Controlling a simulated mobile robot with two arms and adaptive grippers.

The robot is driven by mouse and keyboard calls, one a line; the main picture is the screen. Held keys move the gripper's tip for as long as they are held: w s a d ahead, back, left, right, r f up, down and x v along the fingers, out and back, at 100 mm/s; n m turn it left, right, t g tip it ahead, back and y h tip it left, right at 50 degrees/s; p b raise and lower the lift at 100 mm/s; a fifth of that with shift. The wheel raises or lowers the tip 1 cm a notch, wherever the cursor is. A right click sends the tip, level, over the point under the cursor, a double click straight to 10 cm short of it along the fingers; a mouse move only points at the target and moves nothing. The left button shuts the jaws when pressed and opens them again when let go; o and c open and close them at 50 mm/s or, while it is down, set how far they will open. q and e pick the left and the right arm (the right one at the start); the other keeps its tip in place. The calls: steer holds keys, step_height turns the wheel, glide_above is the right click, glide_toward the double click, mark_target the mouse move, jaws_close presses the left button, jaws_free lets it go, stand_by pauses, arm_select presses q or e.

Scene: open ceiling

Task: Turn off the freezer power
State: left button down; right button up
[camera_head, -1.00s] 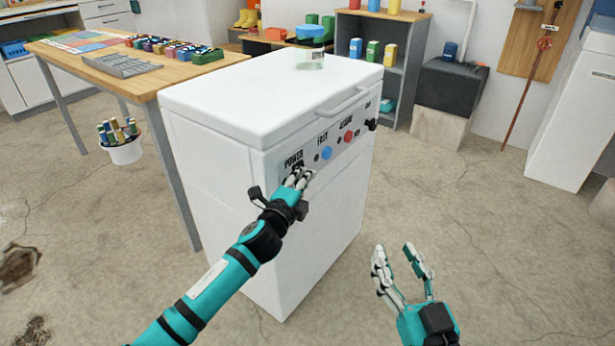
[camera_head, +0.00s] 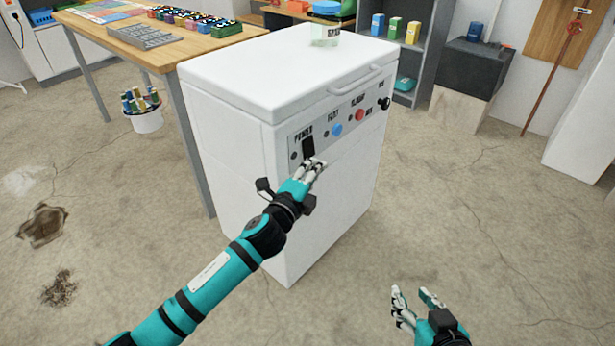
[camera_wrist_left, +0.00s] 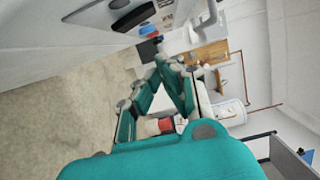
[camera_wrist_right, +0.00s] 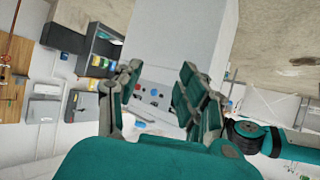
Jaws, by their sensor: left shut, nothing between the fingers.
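The white chest freezer (camera_head: 235,145) stands on the floor in the middle of the head view. Its front panel has a black power switch (camera_head: 308,148) under the POWER label, and this switch also shows in the left wrist view (camera_wrist_left: 132,18). I cannot tell its on or off position. My left gripper (camera_head: 319,163) is shut and empty, with its fingertips just below the switch; I cannot tell whether they touch the panel. Its fingers meet in the left wrist view (camera_wrist_left: 166,62). My right gripper (camera_head: 412,292) is open and empty, low and right of the freezer.
The panel also has a blue button (camera_head: 336,130), a red button (camera_head: 360,115) and a black knob (camera_head: 384,103). A wooden table (camera_head: 200,45) is close on the left. Floor right of the freezer is clear.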

arm_select(q)
steer(key=v, duration=0.4)
steer(key=shift+s+r+p, duration=0.2)
steer(key=shift+s+p, duration=0.2)
steer(key=shift+s, duration=0.05)
arm_select(e)
steer(key=s+f+g, duration=0.1)
steer(key=s+d+f+g, duration=0.1)
steer(key=s+f+g, duration=0.1)
steer(key=s, duration=0.1)
steer(key=shift+d+f+h, duration=0.35)
steer(key=shift+d+h, duration=0.05)
